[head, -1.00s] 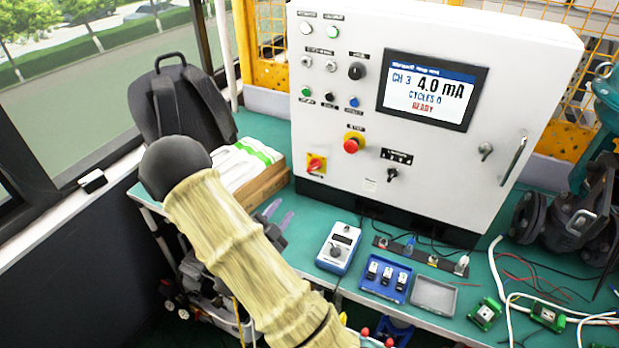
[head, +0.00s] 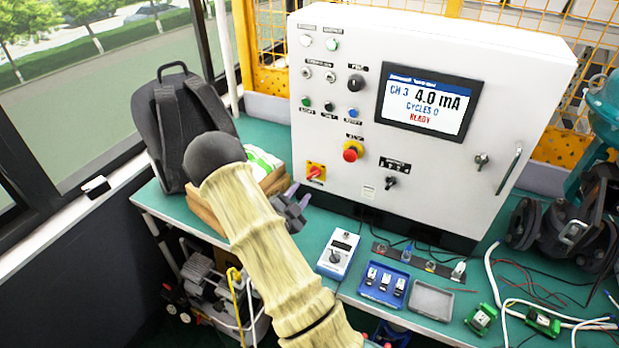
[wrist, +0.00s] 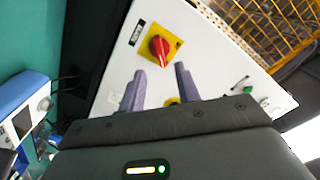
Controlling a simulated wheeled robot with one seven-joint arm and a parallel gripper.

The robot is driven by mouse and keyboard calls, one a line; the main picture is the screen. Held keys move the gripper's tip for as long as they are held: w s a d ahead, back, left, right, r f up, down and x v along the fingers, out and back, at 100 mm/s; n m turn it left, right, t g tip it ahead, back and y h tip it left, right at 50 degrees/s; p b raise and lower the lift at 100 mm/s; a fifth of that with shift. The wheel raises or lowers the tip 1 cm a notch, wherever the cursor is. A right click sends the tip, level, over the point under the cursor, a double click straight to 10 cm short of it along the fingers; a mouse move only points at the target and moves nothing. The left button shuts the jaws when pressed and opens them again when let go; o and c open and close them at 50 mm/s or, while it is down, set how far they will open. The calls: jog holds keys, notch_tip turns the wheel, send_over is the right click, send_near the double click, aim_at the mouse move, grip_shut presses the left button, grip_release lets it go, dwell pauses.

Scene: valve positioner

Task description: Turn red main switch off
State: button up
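The red main switch (head: 315,171) is a red rotary handle on a yellow square plate, low on the left of the white control cabinet's front. In the wrist view the red switch (wrist: 160,48) lies just beyond my fingertips, roughly centred between them. Its handle looks slanted in the head view; its exact position is hard to read. My gripper (head: 298,196) is just below and left of the switch in the head view, partly hidden behind my arm. In the wrist view my gripper (wrist: 160,70) has two purple fingers, spread apart with nothing between them.
A red mushroom button (head: 351,152) sits above right of the switch, with a black selector (head: 391,183) farther right. Below are a blue-white meter (head: 338,255) and a blue tray (head: 383,285) on the green bench. A dark backpack (head: 184,125) stands left.

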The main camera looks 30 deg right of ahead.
aim_at(312, 177)
jog(key=p+x, duration=0.1)
jog(key=x, duration=0.6)
grip_shut()
